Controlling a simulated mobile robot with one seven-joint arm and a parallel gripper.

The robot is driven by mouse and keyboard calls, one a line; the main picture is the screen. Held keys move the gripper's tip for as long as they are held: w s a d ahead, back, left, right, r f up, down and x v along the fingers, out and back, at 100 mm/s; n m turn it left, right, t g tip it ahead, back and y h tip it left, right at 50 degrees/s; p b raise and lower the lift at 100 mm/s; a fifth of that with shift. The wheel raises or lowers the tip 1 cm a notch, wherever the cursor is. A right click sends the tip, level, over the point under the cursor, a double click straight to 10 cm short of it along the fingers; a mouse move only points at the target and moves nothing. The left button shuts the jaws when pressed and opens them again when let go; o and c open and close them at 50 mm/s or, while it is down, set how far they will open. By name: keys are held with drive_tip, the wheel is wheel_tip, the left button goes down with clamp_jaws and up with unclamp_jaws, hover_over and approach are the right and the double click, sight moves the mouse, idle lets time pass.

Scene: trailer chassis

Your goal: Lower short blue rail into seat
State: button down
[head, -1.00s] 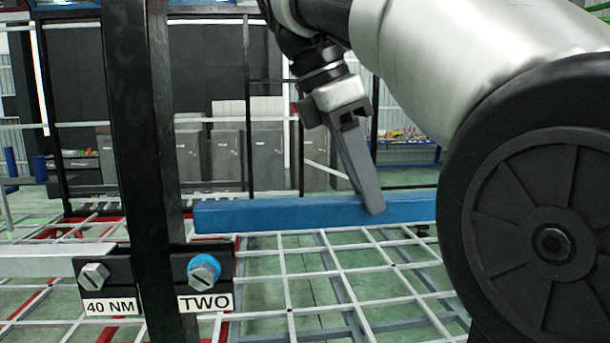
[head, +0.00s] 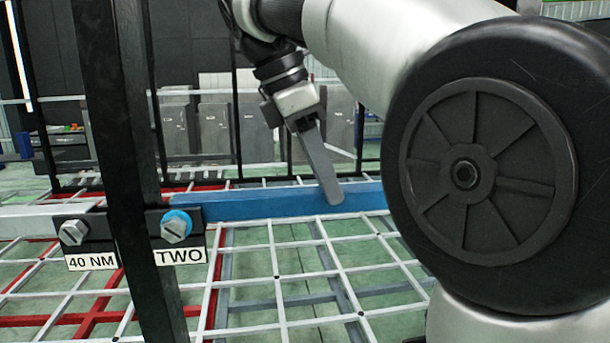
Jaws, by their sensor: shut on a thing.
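The short blue rail (head: 265,204) lies level in the head view. Its left end meets the dark bracket plate marked TWO (head: 176,232), which hides that end. Its right part runs behind my arm. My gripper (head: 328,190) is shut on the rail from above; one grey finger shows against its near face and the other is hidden. The TWO plate carries a bolt with a blue collar (head: 176,227). I cannot tell whether the rail rests on the seat or hangs just above it.
A black upright post (head: 130,150) stands in front, left of the rail. A pale rail (head: 35,219) runs left from the 40 NM plate (head: 85,243). A white grid (head: 275,292) with red and grey beams spreads below. Grey cabinets (head: 265,125) stand behind.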

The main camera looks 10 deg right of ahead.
drive_tip(key=shift+f, duration=0.25)
idle(0.4)
drive_tip(key=c, duration=1.3)
unclamp_jaws()
